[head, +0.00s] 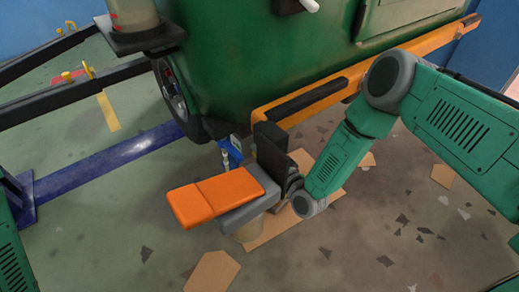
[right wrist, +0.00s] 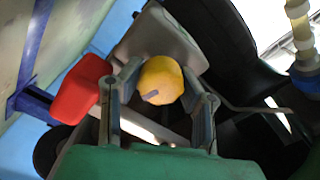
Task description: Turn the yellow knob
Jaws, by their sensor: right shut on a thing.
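The yellow knob (right wrist: 168,70) is round, with a small grey mark on its face, and shows in the right wrist view. My right gripper (right wrist: 160,84) has one finger on each side of the knob and is shut on it. In the head view my right gripper (head: 292,187) is beside the right side of a grey and black block; its fingertips and the knob are hidden there. My left gripper is out of both views.
An orange pad (head: 222,197) sits on the grey block's left. A green vehicle body (head: 235,60) with a yellow-orange rail (head: 370,72) stands behind. A blue beam (head: 110,157) crosses the floor at left. A red part (right wrist: 80,90) is left of the knob in the wrist view.

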